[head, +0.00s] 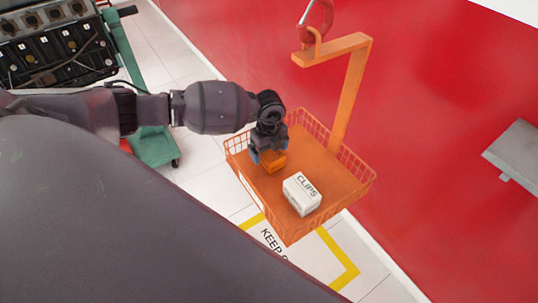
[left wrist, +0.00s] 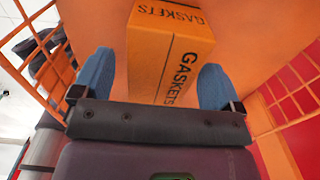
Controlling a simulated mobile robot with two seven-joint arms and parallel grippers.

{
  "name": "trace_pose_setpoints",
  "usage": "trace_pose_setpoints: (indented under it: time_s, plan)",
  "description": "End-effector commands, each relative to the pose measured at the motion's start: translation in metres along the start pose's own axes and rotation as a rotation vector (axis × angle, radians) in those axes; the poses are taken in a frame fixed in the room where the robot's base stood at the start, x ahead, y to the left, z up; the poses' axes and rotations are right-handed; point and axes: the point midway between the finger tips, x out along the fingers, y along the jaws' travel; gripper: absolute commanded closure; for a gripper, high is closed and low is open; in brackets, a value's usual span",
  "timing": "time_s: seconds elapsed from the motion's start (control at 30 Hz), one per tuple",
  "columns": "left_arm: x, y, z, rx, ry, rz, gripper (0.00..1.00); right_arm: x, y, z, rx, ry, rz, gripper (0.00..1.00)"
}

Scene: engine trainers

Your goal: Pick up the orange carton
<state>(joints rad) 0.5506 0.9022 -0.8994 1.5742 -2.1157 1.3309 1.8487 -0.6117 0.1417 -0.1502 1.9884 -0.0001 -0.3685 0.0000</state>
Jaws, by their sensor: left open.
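The orange carton (head: 273,162) stands in an orange wire-sided basket (head: 325,156), toward its left side in the head view. In the left wrist view the carton (left wrist: 170,48) reads "GASKETS" on two faces and fills the middle. My left gripper (head: 268,155) points down into the basket over the carton. In the left wrist view my left gripper (left wrist: 155,85) is open, with one blue fingertip on each side of the carton and a visible gap at each side. My right gripper is not in view.
A white box marked "CLIPS" (head: 302,194) sits in the basket close to the carton. The basket hangs from an orange arm (head: 352,90) on a red hook (head: 318,22). An engine (head: 57,45) on a green stand is at the upper left.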

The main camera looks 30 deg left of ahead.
Motion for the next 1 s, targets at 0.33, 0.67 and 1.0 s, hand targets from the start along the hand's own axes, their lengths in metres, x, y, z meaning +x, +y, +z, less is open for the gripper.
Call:
trace_pose_setpoints:
  time_s: [0.33,0.67,1.0]
  plan:
    - [0.0059,-0.0003,-0.0001,0.000,0.000,-0.002,0.12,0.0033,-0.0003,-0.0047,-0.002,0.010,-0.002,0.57]
    - [0.0056,-0.0003,0.0000,0.000,0.000,-0.002,0.62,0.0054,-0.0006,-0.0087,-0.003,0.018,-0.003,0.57]
    - [0.0030,-0.0008,0.0002,0.000,-0.001,-0.003,0.72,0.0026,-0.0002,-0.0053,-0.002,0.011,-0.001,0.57]
